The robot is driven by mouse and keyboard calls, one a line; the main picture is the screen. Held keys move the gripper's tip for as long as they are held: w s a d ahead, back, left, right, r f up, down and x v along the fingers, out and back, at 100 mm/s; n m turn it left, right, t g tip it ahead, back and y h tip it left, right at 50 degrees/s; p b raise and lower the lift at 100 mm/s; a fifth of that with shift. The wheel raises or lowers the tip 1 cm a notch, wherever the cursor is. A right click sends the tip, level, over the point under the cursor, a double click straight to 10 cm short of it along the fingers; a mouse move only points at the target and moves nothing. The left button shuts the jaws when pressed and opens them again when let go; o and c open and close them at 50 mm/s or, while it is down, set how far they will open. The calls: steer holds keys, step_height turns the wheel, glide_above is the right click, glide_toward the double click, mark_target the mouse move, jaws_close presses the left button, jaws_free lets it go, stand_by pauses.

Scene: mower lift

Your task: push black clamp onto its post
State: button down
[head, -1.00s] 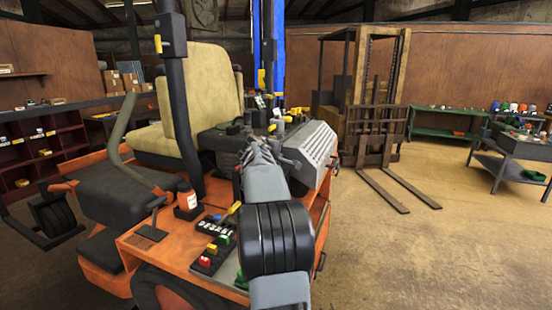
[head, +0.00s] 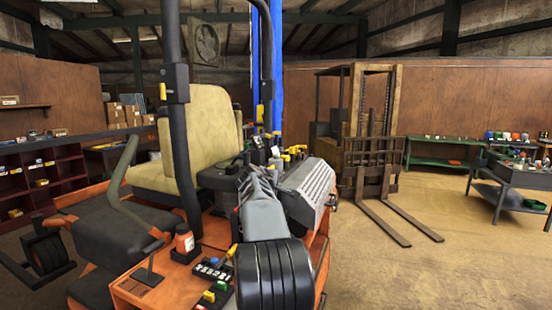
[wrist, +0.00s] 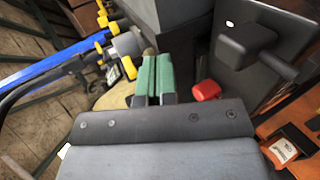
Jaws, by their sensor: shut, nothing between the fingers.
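My gripper (wrist: 154,76) shows in the wrist view as two green fingers, shut with nothing between them. In the head view my own arm hides it. A blunt black block (wrist: 245,45) with a short rod stands at the upper right of the wrist view, apart from the fingers. I cannot tell whether it is the black clamp. A red knob-like piece (wrist: 207,90) sits just right of the fingers. I cannot make out the post for certain in either view.
The orange mower with its beige seat (head: 207,135) fills the left and middle. An orange bottle (head: 184,241) stands on its deck, and black upright bars (head: 177,130) rise beside the seat. A forklift (head: 371,150) stands behind. Open floor lies at the right.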

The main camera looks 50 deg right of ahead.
step_height(320, 180, up, 9)
steer(key=p, duration=0.1)
steer(key=shift+r, duration=0.15)
stand_by(0.8)
